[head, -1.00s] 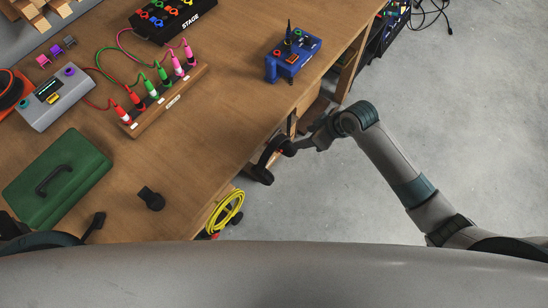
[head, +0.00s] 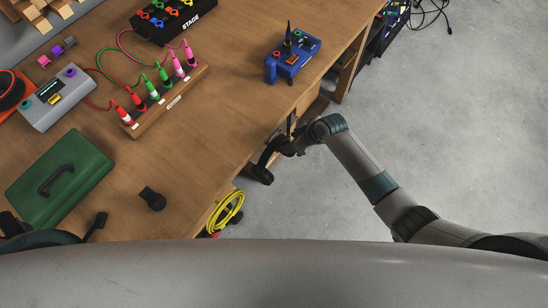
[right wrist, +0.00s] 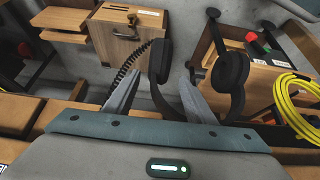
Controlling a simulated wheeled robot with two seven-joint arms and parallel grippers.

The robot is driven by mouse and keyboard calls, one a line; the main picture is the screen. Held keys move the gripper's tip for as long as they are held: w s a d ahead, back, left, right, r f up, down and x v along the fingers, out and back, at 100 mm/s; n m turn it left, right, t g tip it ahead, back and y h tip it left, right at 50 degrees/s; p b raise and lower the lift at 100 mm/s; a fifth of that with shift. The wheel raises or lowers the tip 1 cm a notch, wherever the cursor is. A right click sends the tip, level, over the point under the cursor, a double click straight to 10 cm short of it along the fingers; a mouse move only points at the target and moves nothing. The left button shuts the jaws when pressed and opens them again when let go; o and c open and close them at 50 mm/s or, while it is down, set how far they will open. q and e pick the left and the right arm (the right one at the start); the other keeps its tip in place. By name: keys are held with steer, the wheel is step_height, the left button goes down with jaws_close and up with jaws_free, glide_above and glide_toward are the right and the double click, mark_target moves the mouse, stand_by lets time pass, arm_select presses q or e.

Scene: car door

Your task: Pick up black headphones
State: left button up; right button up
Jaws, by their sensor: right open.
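The black headphones (head: 262,165) hang at the front edge of the wooden workbench, partly hidden by my right arm. In the right wrist view the headphones (right wrist: 231,72) show two round pads, a curved band and a coiled black cord. My right gripper (head: 290,147) is close beside them; in its wrist view the gripper (right wrist: 162,76) is open. One pad shows between and beyond the fingertips, and the band runs close to the right finger. I cannot tell whether they touch. Of my left arm only a dark part shows at the lower left; its jaws cannot be made out.
A yellow coiled cable (head: 226,211) hangs at the bench edge close by and also shows in the wrist view (right wrist: 296,100). A green case (head: 62,172), a grey box and a blue device (head: 293,58) stand on the bench.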

steer(key=shift+p+x, duration=0.3)
steer(key=shift+x, duration=2.3)
steer(key=shift+d, duration=0.2)
jaws_close()
